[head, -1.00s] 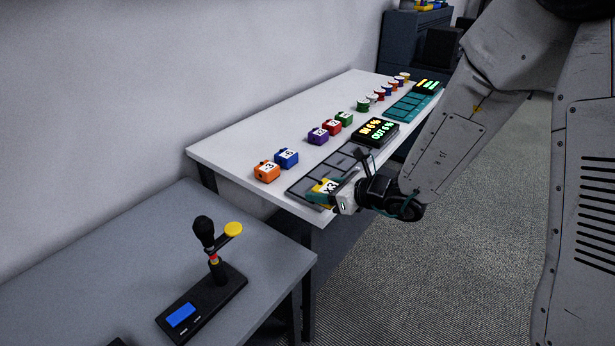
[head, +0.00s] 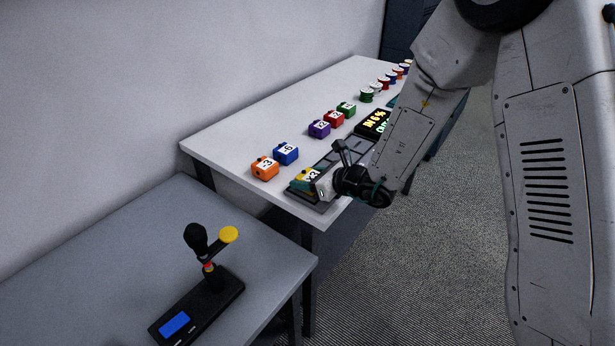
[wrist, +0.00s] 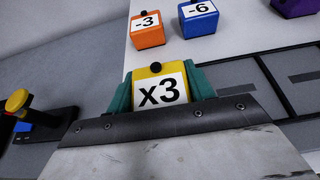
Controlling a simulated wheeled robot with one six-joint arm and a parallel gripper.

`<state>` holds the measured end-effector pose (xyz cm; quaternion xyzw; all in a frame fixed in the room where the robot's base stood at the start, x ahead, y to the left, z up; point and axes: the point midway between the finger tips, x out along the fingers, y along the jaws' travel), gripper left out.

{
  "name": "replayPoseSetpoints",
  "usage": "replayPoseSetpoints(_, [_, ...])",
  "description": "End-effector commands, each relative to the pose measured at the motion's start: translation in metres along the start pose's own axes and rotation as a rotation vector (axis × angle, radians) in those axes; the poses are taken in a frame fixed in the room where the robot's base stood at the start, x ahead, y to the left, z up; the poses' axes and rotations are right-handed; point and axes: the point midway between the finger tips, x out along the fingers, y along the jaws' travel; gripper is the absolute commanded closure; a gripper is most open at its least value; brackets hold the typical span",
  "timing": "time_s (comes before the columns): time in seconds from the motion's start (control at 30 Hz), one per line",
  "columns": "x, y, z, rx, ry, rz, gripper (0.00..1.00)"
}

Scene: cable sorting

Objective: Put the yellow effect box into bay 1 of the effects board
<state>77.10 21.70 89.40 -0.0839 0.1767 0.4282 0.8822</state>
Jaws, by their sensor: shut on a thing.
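The yellow effect box (head: 304,176) is marked x3 and is held in my gripper (head: 309,182) at the near end of the dark effects board (head: 303,197). In the wrist view the yellow box (wrist: 158,70) sits upright between the two teal fingers of my gripper (wrist: 160,82), which are shut on its sides. The board's bays show to its right in the wrist view (wrist: 290,72). The box covers the nearest bay, and its underside is hidden, so I cannot tell whether it touches the board.
Orange -3 (head: 264,168) and blue -6 (head: 286,154) boxes stand behind the board. Purple (head: 319,129), red (head: 334,118) and green (head: 346,109) boxes stand farther along. A lit display (head: 372,122) is at the board's far end. A grey table (head: 110,250) holds a joystick-like device (head: 205,275).

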Motion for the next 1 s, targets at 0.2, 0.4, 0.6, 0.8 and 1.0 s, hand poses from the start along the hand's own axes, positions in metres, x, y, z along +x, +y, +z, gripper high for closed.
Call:
replayPoseSetpoints(0.2, [0.001,0.001,-0.001,-0.001,-0.001,0.002,0.74])
replayPoseSetpoints(0.4, [0.002,0.002,-0.001,-0.002,-0.001,0.003,0.26])
replayPoseSetpoints(0.6, [0.002,0.002,-0.001,-0.002,-0.001,0.003,0.26])
replayPoseSetpoints(0.8, [-0.014,0.001,0.003,-0.001,-0.002,0.001,0.26])
replayPoseSetpoints(1.0, [-0.057,0.001,0.002,-0.001,-0.002,-0.001,0.26])
